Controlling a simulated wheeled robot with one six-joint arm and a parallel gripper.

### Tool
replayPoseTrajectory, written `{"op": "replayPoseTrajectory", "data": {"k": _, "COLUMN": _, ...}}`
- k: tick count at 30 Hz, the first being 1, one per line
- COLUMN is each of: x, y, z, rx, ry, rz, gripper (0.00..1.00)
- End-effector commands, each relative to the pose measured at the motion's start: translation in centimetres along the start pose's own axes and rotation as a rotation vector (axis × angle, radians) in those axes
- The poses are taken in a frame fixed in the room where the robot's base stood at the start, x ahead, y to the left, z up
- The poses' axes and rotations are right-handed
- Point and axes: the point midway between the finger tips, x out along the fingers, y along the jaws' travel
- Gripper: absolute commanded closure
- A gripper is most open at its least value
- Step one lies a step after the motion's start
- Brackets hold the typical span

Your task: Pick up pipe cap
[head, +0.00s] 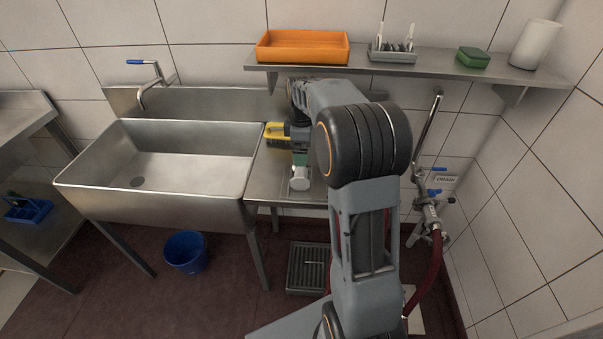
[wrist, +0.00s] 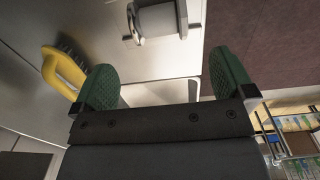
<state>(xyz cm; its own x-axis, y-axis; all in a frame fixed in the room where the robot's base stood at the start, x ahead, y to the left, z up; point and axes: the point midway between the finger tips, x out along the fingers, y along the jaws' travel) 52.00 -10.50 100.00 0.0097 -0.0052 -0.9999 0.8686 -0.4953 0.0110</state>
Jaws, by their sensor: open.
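A pale grey, rounded piece that looks like the pipe cap (head: 299,179) lies on the steel drainboard right of the sink. My gripper (head: 300,158) points down over the drainboard, just behind the cap in the head view. In the wrist view my gripper (wrist: 165,78) has its two green pads wide apart with nothing held between them.
A yellow-handled brush (wrist: 62,72) lies left of my gripper. The steel sink (head: 185,165) is left of the drainboard (head: 262,185). A shelf (head: 440,65) above holds an orange tray (head: 302,47). A pipe with blue-handled valves (head: 430,200) stands at the right wall.

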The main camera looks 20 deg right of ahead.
Motion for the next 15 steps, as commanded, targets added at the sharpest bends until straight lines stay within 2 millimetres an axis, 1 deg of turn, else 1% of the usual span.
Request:
{"op": "replayPoseTrajectory", "data": {"k": 1, "x": 1.1, "y": 0.0, "z": 0.0, "rx": -0.004, "ry": -0.002, "rz": -0.006, "gripper": 0.0}}
{"op": "replayPoseTrajectory", "data": {"k": 3, "x": 2.4, "y": 0.0, "z": 0.0, "rx": -0.005, "ry": -0.002, "rz": -0.006, "gripper": 0.0}}
{"op": "replayPoseTrajectory", "data": {"k": 9, "x": 5.5, "y": 0.0, "z": -0.1, "rx": -0.005, "ry": -0.001, "rz": -0.004, "gripper": 0.0}}
{"op": "replayPoseTrajectory", "data": {"k": 15, "x": 6.9, "y": 0.0, "z": -0.1, "rx": -0.005, "ry": -0.001, "rz": -0.002, "gripper": 0.0}}
